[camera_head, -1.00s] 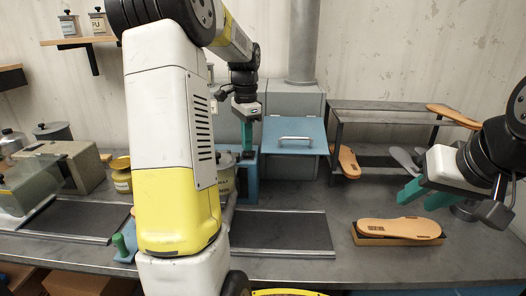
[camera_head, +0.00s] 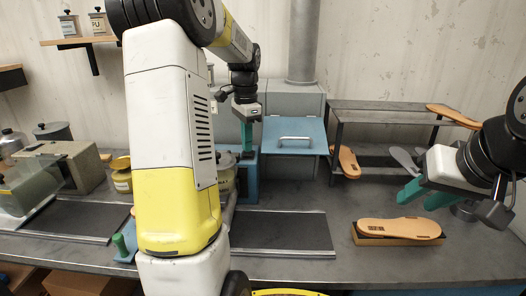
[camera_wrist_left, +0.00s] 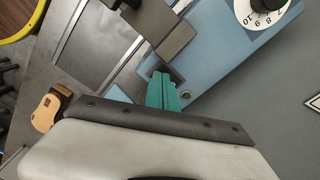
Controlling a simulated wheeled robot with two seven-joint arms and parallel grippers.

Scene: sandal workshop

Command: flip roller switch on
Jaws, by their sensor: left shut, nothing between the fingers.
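My left gripper (camera_head: 247,154) is shut and empty, its teal fingers pointing down beside the blue machine (camera_head: 252,180) at the back of the bench. In the left wrist view the shut fingertips (camera_wrist_left: 160,74) are close to the machine's blue face (camera_wrist_left: 208,60), beside a small round dark fitting (camera_wrist_left: 186,94). I cannot tell whether they touch it. No part is clearly recognisable as the roller switch, and the fingers may hide it. My right gripper (camera_head: 426,196) is open and empty above the right side of the bench.
A numbered white dial (camera_wrist_left: 262,14) is on the blue face. A blue panel with a handle (camera_head: 295,138) sits right of my left gripper. A sandal sole (camera_head: 398,228) lies on a block under my right gripper. A dark flat belt (camera_head: 280,231) lies in front.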

